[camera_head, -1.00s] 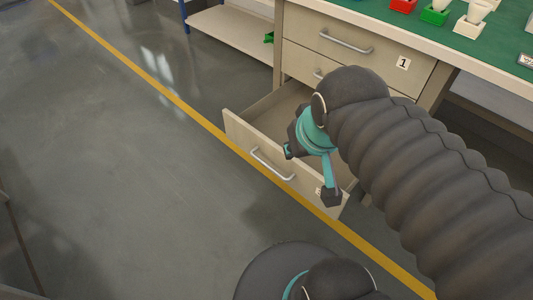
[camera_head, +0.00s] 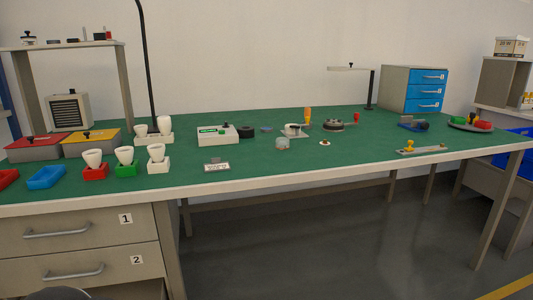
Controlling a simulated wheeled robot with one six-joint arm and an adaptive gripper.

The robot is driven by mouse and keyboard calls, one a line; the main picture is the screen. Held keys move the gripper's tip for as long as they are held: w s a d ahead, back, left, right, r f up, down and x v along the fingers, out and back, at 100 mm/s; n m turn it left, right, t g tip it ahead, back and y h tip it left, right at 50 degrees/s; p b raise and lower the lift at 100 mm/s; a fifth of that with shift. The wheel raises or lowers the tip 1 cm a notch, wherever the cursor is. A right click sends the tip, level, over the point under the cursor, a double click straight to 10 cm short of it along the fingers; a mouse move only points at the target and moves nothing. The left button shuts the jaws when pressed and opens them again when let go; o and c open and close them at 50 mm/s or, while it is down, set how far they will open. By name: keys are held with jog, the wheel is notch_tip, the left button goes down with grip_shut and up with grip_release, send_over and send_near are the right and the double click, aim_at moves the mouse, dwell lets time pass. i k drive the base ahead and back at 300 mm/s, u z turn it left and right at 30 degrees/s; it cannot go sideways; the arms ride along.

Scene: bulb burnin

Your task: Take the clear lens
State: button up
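My gripper is out of view now; only a dark rounded part of me shows at the bottom left edge.
White bulb-like pieces stand in red (camera_head: 95,173), green (camera_head: 127,169) and white (camera_head: 158,165) holders at left. A white box with a green display (camera_head: 217,134) stands behind. A blue drawer cabinet (camera_head: 413,89) stands back right.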

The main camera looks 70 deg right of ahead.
aim_at(281, 142)
jog(key=z, duration=2.55)
